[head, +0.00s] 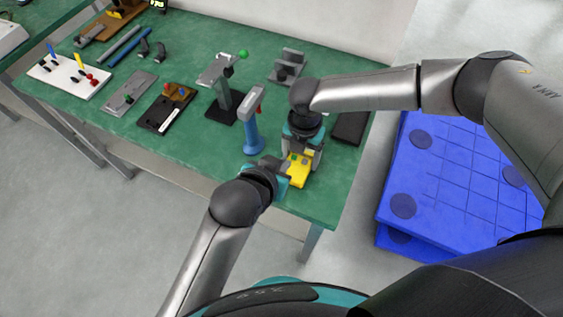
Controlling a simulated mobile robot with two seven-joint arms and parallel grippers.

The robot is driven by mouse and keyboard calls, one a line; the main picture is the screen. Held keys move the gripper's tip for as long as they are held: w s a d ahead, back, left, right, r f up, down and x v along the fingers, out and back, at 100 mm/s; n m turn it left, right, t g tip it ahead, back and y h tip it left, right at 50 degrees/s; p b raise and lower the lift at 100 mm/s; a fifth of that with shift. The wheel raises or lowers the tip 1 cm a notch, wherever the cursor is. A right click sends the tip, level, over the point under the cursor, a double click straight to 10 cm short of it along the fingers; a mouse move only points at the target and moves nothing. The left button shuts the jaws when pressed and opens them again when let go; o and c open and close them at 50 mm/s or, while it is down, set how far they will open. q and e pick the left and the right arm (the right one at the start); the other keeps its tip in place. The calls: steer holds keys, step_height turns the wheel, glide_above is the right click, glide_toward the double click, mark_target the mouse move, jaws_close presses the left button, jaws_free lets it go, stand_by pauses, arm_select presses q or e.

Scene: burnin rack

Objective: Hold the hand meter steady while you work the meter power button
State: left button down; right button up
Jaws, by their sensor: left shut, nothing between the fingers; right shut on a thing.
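The yellow hand meter (298,172) lies near the front right part of the green table. My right gripper (303,152) comes down over it from the upper right and is shut on its far part, hiding that part. My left gripper (280,171) is at the left side of the meter, shut and empty, with its tips close to the meter. I cannot tell whether they touch it. The power button is too small to make out.
A blue-handled tool with a grey head (251,120) stands just left of the meter. A black box (350,127) lies right of the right gripper. The green table (200,165) has clear room at front left.

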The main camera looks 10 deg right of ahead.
mark_target(300, 159)
steer(key=shift+f, duration=0.15)
steer(key=shift+s, duration=0.1)
steer(key=o, duration=1.4)
step_height(300, 159, up, 12)
